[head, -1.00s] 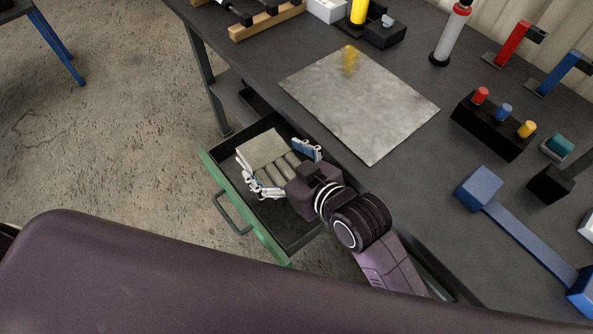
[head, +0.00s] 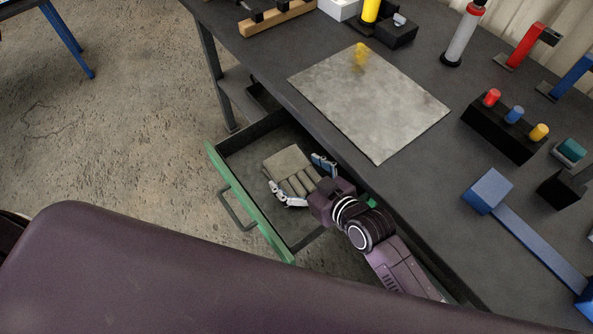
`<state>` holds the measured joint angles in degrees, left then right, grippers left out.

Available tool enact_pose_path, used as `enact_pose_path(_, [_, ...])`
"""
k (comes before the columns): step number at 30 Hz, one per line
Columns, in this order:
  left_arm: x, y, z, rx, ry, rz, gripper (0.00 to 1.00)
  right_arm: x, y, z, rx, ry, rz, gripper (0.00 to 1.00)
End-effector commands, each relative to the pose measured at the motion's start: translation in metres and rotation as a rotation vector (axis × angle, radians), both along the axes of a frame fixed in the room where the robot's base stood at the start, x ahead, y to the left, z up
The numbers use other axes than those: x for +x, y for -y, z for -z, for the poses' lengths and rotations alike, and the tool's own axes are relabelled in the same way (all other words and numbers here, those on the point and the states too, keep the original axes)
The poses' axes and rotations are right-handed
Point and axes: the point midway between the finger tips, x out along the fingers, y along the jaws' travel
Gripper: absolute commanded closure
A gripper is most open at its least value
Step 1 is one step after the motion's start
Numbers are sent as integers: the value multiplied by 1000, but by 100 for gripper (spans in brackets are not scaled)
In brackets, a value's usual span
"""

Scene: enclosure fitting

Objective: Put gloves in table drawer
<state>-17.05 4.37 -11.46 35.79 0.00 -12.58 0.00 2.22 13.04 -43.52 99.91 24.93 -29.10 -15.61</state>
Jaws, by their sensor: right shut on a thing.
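The table drawer (head: 236,203) is pulled open below the table's front edge, with a green front and a dark inside. The gloves (head: 291,169) are a beige-grey pair with finger shapes, inside the drawer's outline. My right gripper (head: 303,184) reaches into the drawer from the lower right and is shut on the gloves, one finger on each side. Whether the gloves touch the drawer floor I cannot tell. My left gripper is not in view.
The dark table (head: 400,190) carries a grey sheet (head: 370,100), a black block with coloured knobs (head: 505,128) and a blue hammer-shaped tool (head: 530,232). A green bit shows beside my right wrist. The drawer's left part is bare.

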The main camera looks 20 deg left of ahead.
Motion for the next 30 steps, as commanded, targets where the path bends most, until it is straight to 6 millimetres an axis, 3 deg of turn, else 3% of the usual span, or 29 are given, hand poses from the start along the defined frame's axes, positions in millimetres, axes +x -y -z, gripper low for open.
enact_pose_path(8, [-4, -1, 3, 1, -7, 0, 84, 0, 0, 3, 1, 1, 0, 39])
enact_pose_path(9, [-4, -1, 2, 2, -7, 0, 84, 0, 0, 2, 1, 1, 0, 9])
enact_pose_path(12, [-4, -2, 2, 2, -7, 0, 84, 0, 0, 2, 0, 0, 0, 0])
enact_pose_path(22, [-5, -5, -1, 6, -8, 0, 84, 0, 0, -2, 1, 1, 0, 0])
enact_pose_path(30, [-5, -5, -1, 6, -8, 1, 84, -22, 27, -16, -2, -1, -1, 0])
